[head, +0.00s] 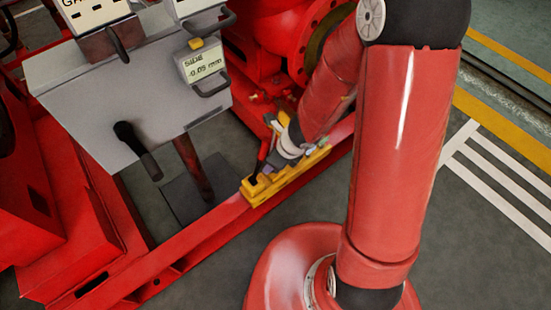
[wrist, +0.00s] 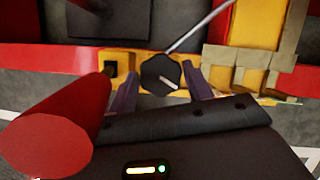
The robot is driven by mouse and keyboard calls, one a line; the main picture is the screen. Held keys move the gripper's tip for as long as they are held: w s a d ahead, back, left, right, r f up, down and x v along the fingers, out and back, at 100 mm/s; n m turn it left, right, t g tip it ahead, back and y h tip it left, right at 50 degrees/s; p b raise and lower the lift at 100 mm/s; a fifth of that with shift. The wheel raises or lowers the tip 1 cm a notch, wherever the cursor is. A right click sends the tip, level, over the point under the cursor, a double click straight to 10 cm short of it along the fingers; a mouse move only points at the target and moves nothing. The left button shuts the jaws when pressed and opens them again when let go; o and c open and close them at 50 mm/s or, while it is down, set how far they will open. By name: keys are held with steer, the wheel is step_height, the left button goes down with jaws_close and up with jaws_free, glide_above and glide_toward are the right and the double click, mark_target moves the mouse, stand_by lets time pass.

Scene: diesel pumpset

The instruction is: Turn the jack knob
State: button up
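The jack knob (wrist: 160,73) is black with a pale pointer line and sits on a yellow jack body (wrist: 120,62) in the wrist view. My gripper (wrist: 160,83) is open, with one finger to the left of the knob and one to the right. Gaps show between the knob and both fingers; whether the tips reach down beside it I cannot tell. In the head view the yellow jack (head: 290,182) lies along the red frame rail, with the end of my arm over it. The knob cannot be made out clearly there.
A red cylinder (wrist: 60,130) stands close on the left in the wrist view, and a thin grey rod (wrist: 198,27) rises from behind the knob. In the head view a grey panel (head: 120,100) with a black lever (head: 138,150) overhangs left of the jack. Open floor lies right.

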steer(key=o, duration=0.4)
steer(key=shift+c, duration=0.2)
steer(key=p+v, duration=0.6)
steer(key=v, duration=0.1)
steer(key=shift+r, duration=0.35)
steer(key=shift+s+d, duration=0.1)
